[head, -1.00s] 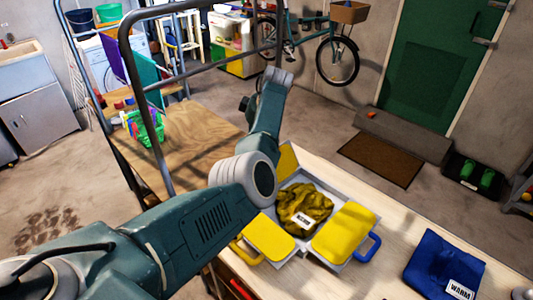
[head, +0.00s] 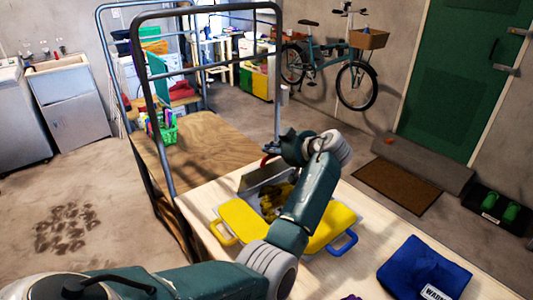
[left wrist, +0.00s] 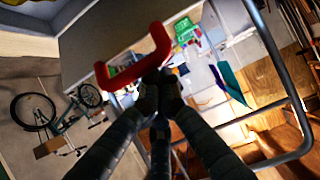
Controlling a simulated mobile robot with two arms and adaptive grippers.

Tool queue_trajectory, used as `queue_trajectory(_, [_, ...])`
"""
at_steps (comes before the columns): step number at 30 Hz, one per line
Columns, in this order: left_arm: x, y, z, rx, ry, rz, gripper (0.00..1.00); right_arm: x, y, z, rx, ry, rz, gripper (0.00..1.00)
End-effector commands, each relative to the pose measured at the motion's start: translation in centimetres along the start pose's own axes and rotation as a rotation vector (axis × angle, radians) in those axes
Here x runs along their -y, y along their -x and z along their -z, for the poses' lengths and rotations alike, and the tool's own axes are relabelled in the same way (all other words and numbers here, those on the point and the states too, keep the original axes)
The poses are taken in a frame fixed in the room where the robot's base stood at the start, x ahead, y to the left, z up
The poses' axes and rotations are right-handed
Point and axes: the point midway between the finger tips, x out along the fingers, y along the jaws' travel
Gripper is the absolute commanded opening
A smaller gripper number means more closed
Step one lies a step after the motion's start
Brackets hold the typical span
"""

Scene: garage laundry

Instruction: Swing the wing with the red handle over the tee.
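The wing with the red handle (head: 268,160) stands raised at the back of the folding board, its grey side (head: 258,177) towards me. The red handle also shows in the left wrist view (left wrist: 130,68), right at my fingertips. My left gripper (head: 272,148) is shut on that handle; in the left wrist view its fingers (left wrist: 159,84) are together at the bar. The mustard tee (head: 272,203) lies on the middle of the board, partly hidden by my left arm. The two yellow side wings lie flat, one with a yellow handle (head: 222,233), one with a blue handle (head: 346,244).
A blue folded garment with a WARM label (head: 425,268) lies on the table at the right. A cart with a metal frame (head: 205,14) and wooden deck (head: 200,140) stands behind the table, carrying a green basket (head: 166,129). A brown mat (head: 397,187) lies on the floor.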

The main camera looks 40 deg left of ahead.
Motion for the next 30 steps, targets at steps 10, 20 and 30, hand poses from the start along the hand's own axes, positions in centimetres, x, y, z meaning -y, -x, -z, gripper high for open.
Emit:
queue_trajectory(10, [0.0, 1.0, -1.2, -0.087, -0.001, 0.0, 0.0, -1.3, -2.0, -0.4, 0.001, -0.004, -0.015, 0.3])
queue_trajectory(20, [0.0, 1.1, -1.1, -0.093, 0.0, 0.001, 0.0, -1.4, -2.0, -0.4, 0.002, -0.004, -0.016, 0.3])
queue_trajectory(30, [-0.1, 2.6, -1.3, -0.092, 0.0, -0.001, 0.0, -1.0, -2.0, -0.4, 0.002, -0.001, -0.011, 0.3])
